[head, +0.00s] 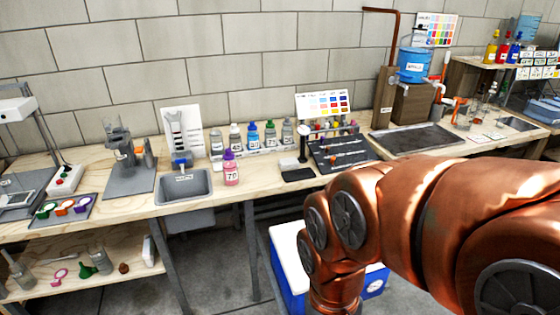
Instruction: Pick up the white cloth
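I cannot make out a white cloth for certain in the head view. My copper-coloured arm fills the lower right and bends down past the bottom edge. My gripper is outside the frame. The arm hides part of the floor, the bench front and part of a blue box with a white top (287,248) on the floor.
A long wooden bench (120,205) runs along the block wall. A lower shelf (110,285) holds small items.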

